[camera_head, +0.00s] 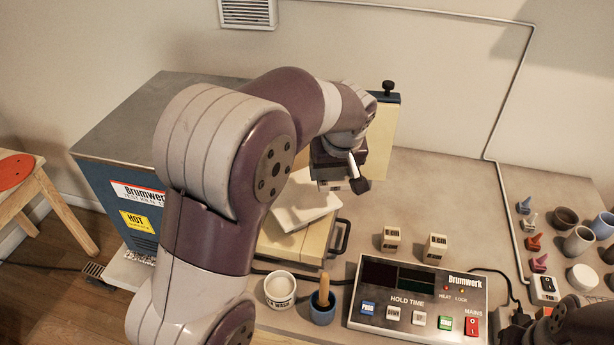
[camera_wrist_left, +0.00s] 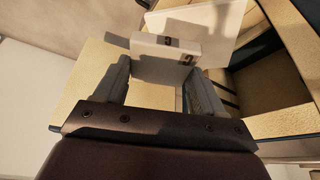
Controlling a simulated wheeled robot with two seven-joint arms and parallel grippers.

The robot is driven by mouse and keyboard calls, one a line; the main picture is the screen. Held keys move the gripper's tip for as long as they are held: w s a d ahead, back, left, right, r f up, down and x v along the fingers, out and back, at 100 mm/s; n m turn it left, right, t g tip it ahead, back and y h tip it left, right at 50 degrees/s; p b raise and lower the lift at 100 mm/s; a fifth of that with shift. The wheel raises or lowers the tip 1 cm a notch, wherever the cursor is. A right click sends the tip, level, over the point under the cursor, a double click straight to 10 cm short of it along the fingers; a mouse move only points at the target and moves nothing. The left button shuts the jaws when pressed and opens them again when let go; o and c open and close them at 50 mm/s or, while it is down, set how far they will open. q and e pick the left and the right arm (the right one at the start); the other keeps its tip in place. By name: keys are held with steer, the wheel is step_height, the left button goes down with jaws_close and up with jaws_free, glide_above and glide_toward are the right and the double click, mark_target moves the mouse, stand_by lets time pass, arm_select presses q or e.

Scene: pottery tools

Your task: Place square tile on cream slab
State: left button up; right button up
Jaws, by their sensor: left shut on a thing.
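My left gripper (camera_head: 345,184) hangs over the yellowish blocks in the middle of the head view. In the left wrist view, the left gripper (camera_wrist_left: 162,85) is shut on a white square tile (camera_wrist_left: 150,62) with small dark marks. In the head view, the held tile is hard to make out behind the gripper. A pale cream slab (camera_head: 303,204) lies on a yellowish block below and left of the gripper. It shows behind the tile in the left wrist view (camera_wrist_left: 222,28); I cannot tell whether they touch. My right arm shows at the lower right; its jaws are unclear.
The blue-grey kiln (camera_head: 122,190) stands at left. A dark handle (camera_head: 342,238) sticks out beside the block. A white cup (camera_head: 280,290), a blue pot (camera_head: 322,308), a control box (camera_head: 420,300) and two small blocks (camera_head: 390,238) stand in front. Several small pots stand at right.

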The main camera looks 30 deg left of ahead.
arm_select(q)
steer(key=p, duration=0.2)
glide_toward(298, 191)
steer(key=shift+w+a+f, duration=0.2)
steer(key=shift+w, duration=0.4)
steer(key=shift+w+a+f, duration=0.25)
steer(key=shift+a+f, duration=0.05)
steer(key=shift+f, duration=0.2)
steer(key=shift+w+a+f, duration=0.3)
steer(key=shift+f, duration=0.2)
steer(key=f, duration=0.2)
steer(key=shift+s+d+f, duration=0.1)
steer(key=shift+s+f, duration=0.15)
steer(key=shift+f, duration=0.35)
steer(key=shift+w+f, duration=0.1)
steer(key=shift+f, duration=0.1)
steer(key=o, duration=1.1)
steer(key=shift+r, duration=0.1)
